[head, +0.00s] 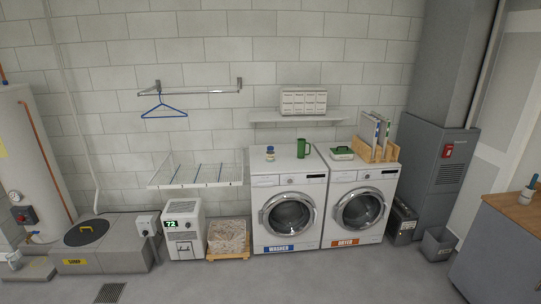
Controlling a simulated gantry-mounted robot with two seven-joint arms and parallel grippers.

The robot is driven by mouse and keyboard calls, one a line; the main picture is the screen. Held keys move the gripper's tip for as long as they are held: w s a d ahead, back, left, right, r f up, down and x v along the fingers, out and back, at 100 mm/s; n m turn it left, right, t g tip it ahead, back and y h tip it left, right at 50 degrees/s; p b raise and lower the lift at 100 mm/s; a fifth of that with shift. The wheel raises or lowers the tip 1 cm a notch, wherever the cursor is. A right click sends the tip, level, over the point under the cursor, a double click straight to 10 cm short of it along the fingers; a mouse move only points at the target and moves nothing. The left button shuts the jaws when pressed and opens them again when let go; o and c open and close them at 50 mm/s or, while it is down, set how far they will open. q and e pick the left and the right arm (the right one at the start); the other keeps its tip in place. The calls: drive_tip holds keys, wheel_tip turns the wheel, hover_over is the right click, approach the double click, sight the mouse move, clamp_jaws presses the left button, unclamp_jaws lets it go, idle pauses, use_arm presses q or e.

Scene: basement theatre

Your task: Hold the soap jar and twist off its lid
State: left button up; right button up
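A small jar (270,154) stands upright on top of the washer (284,167), near its left side. It looks pale with a blue band; it is too small to make out its lid clearly. It is likely the soap jar, but I cannot read a label. Neither of my grippers is in the head view, and nothing is touching the jar.
A green mug (303,148) stands right of the jar. The dryer (361,217) carries a green-and-white container (342,153) and a wooden rack (378,153). A shelf (295,116) hangs above the machines; a drying rack (197,174) is left.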

idle(0.3)
use_arm(q)
drive_tip(key=o, duration=1.1)
